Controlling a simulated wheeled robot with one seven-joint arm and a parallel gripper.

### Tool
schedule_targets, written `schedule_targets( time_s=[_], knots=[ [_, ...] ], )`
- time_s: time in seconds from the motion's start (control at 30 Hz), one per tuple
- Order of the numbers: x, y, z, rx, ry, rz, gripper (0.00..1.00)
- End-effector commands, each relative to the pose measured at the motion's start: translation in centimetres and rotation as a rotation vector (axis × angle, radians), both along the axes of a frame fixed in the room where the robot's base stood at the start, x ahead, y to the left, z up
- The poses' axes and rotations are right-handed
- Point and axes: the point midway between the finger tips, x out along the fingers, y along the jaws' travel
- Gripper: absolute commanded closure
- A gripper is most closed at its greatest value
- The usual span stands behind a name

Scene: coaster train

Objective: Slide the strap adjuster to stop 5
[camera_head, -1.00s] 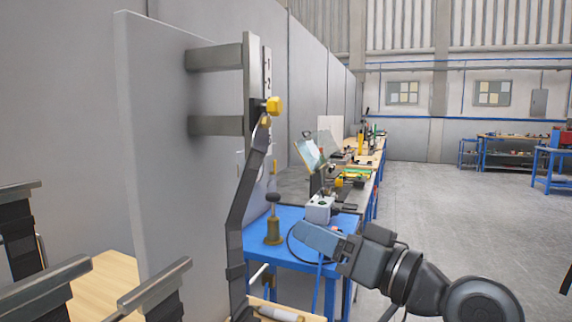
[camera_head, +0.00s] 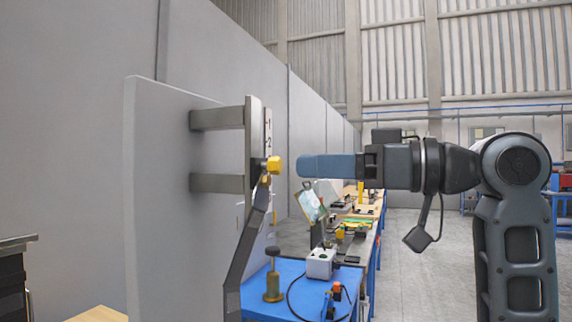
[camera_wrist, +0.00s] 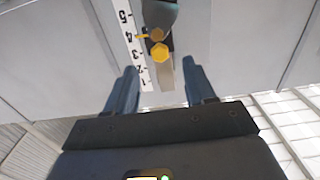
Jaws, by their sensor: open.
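The strap adjuster has a yellow knob (camera_head: 274,165) on a dark slider, mounted on an upright rail (camera_head: 252,130) with a numbered strip (camera_head: 268,140). A dark strap (camera_head: 250,225) hangs from it. In the head view the knob is below the 2 mark. In the wrist view the knob (camera_wrist: 159,52) is upside down beside the strip (camera_wrist: 130,40), with a small yellow pointer (camera_wrist: 143,36) near the 4; the exact stop is hard to tell. My gripper (camera_head: 302,166) is level with the knob, just right of it and apart. Its fingers (camera_wrist: 160,85) are open and empty.
A grey panel (camera_head: 165,200) carries the rail on two brackets (camera_head: 215,184). A blue table (camera_head: 290,295) with a brass-coloured stand (camera_head: 273,280) and a grey box (camera_head: 320,263) is below. Cluttered benches run behind. Open floor lies to the right.

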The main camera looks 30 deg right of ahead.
Motion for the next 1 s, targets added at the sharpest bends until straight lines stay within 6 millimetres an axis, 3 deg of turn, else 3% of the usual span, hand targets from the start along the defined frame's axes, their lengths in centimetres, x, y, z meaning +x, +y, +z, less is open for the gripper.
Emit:
schedule_targets(
  time_s=[0.3, 0.73, 1.0],
  knots=[
    [3.7, 2.9, 0.1, 0.001, 0.002, 0.001, 0.46],
    [4.5, 3.5, 0.0, 0.001, 0.001, -0.001, 0.46],
    [4.5, 3.5, 0.0, 0.001, 0.000, -0.001, 0.72]
  ],
)
